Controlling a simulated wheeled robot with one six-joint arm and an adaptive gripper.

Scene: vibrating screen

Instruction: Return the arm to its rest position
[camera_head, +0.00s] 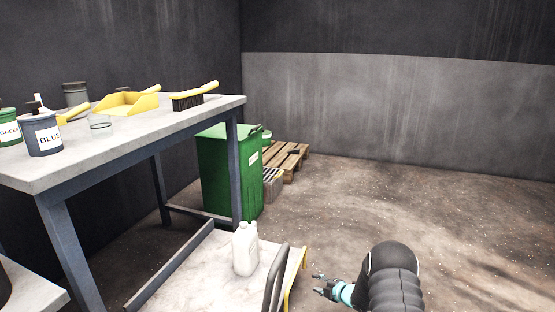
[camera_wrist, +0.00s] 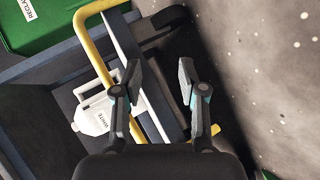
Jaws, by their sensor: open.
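My gripper (camera_head: 324,286) is at the lower middle of the head view, low and just right of the trolley's yellow rail. In the wrist view my gripper (camera_wrist: 157,80) shows two fingers spread apart with nothing between them. My dark arm link hides part of the floor in the head view. A white jug (camera_head: 245,248) stands upright on a pale low platform left of my gripper. The jug also shows in the wrist view (camera_wrist: 95,112), left of the fingers and apart from them.
A worktable (camera_head: 150,139) on the left bears a blue pot (camera_head: 43,139), a glass beaker (camera_head: 100,126), a yellow dustpan (camera_head: 127,103) and a brush (camera_head: 194,95). A green bin (camera_head: 228,172) and a wooden pallet (camera_head: 287,160) stand behind. The floor on the right (camera_head: 450,220) is clear.

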